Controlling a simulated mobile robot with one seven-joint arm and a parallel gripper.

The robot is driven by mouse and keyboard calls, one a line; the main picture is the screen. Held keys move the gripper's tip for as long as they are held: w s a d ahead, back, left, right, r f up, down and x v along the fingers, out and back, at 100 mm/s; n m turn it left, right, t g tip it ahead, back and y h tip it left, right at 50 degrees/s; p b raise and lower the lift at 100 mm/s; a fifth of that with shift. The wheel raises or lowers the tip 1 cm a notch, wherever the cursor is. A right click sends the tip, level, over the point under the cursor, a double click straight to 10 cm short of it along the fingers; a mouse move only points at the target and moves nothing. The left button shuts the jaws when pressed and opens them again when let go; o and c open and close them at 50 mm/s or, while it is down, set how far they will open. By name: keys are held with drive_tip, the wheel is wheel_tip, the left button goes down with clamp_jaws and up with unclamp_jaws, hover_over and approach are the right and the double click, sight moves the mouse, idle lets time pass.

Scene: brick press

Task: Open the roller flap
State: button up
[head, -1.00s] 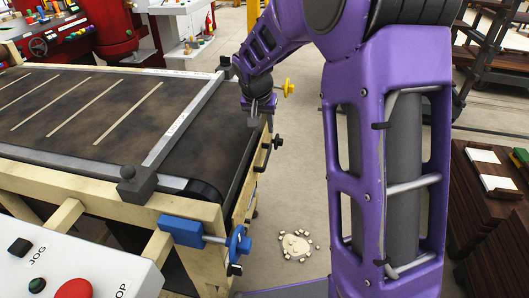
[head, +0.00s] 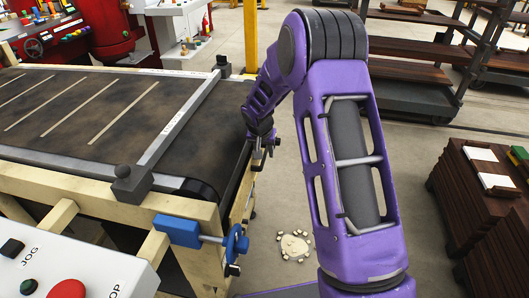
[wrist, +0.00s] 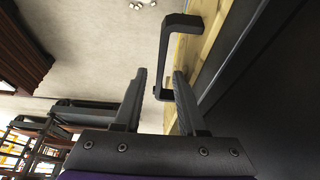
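A black bar handle (wrist: 168,45) stands out from a pale wooden beam (wrist: 205,25) in the wrist view. The beam runs along a dark surface at the right; I cannot tell if this is the roller flap. My gripper (wrist: 160,73) is open and empty, its two dark fingers apart, with the handle's lower end just beyond and between the fingertips. I see no clear contact. In the head view my gripper (head: 259,158) is low beside the right end of the conveyor and hides the handle area there.
The conveyor (head: 80,125) has a dark belt and wooden frame. A blue clamp with a handwheel (head: 236,244) sits at its near corner. A control box (head: 60,265) is in front. Pale pieces (head: 294,245) lie on the floor. Dark stacks (head: 490,195) stand at right.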

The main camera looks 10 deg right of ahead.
drive_tip(key=shift+f, duration=0.15)
clamp_jaws()
idle(1.4)
